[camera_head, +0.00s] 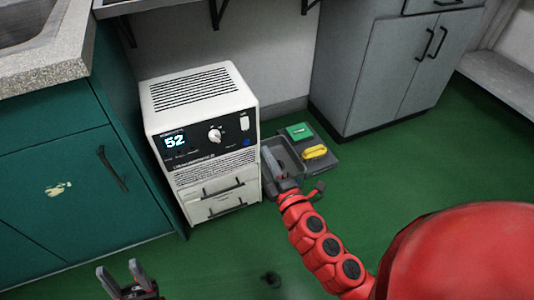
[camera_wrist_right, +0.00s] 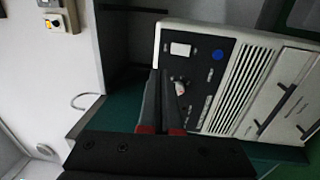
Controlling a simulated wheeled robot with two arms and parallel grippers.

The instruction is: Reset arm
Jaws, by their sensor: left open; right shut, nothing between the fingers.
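My right arm is red and reaches in from the lower right. Its gripper (camera_head: 270,158) is shut and empty, beside the front right side of the white burn-in unit (camera_head: 205,190). The right wrist view also shows the right gripper (camera_wrist_right: 163,98), its grey fingers close together in front of the unit (camera_wrist_right: 232,95). The unit's knob shows just beyond the fingers; I cannot tell the gap. My left gripper (camera_head: 122,272) is open and empty at the bottom left, above the green floor, apart from everything.
A grey tray (camera_head: 318,165) on the floor holds a green block (camera_head: 299,131) and a yellow item (camera_head: 314,152). Teal cabinets (camera_head: 70,190) stand left; a grey cabinet (camera_head: 385,70) stands behind right. The unit's display reads 52. Green floor in front is mostly clear.

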